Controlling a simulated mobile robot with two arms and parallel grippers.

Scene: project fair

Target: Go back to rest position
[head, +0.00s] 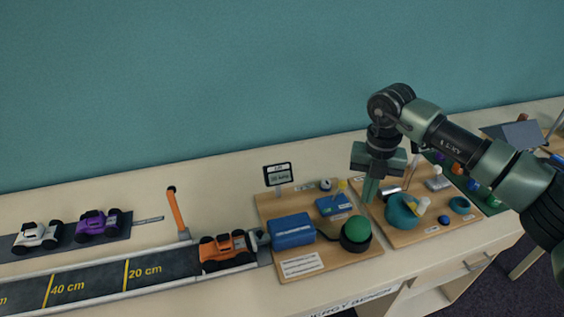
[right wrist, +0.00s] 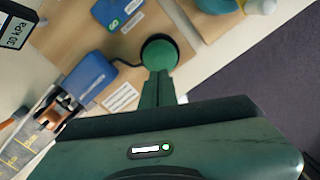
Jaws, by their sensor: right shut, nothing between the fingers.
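My right gripper (head: 370,189) is shut and empty. In the head view it points down above the boards, near the gap between the left board and the right board. In the right wrist view its fingers (right wrist: 158,92) are together, and a round green button (right wrist: 159,52) with a black rim shows just beyond their tips. The button (head: 356,229) also shows in the head view on the left wooden board (head: 330,263), a little below and left of the fingertips, with a visible gap. My left gripper is in neither view.
A blue box (head: 292,231) and a small display (head: 278,175) stand on the left board. An orange toy car (head: 226,250) sits on the marked track (head: 90,283). The right board (head: 420,236) holds a teal bowl (head: 403,211). The back of the table by the wall is largely clear.

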